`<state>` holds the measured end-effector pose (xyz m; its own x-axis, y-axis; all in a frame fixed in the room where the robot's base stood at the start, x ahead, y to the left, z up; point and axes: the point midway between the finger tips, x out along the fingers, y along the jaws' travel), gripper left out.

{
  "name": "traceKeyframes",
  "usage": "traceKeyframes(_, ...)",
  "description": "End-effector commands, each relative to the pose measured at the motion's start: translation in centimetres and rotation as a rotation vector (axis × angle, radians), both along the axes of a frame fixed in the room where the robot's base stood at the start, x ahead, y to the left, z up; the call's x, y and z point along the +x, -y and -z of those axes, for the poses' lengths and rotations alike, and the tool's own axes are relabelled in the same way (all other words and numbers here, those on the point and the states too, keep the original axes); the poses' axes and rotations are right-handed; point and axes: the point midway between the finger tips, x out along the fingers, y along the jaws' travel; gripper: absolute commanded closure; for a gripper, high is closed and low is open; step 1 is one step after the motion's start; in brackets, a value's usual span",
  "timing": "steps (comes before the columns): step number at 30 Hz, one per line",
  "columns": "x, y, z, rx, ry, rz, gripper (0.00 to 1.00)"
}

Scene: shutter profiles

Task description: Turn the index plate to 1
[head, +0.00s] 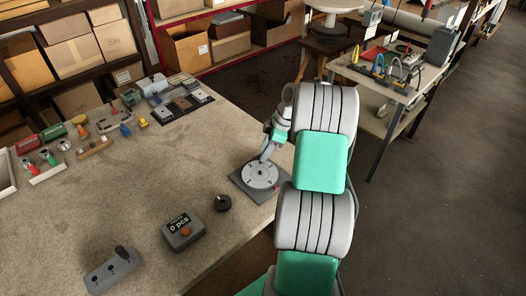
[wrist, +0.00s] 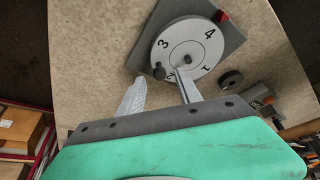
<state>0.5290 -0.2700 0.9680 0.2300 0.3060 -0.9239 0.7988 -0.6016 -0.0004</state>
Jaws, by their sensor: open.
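The index plate (wrist: 190,40) is a white disc with numbers 1 to 4 on a dark grey square base (wrist: 232,42). A red marker (wrist: 222,16) sits on the base, beside the 4. A dark knob (wrist: 158,71) stands near the disc's rim, between the 3 and the partly hidden 2. The disc also shows in the head view (head: 260,176). My gripper (wrist: 160,74) is open, its fingertips on either side of the knob in the picture. The right finger overlaps the disc and covers part of the 2. I cannot tell whether either finger touches the knob.
A round black piece (head: 222,203) and a grey counter box reading 0 pcs (head: 183,231) lie near the plate. A grey switch panel (head: 113,270) is at the front left. Several small parts crowd the table's back. The table (head: 130,190) is bare in its middle.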

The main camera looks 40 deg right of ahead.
Motion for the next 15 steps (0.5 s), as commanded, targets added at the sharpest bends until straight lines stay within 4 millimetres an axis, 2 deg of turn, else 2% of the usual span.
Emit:
traceKeyframes(6,0.5,-0.7,2.0,0.001,-0.001,0.0,0.59)
traceKeyframes(12,0.6,-0.8,2.2,0.0,0.0,0.001,0.59)
traceKeyframes(15,0.6,-0.8,2.1,0.0,0.0,0.001,0.66)
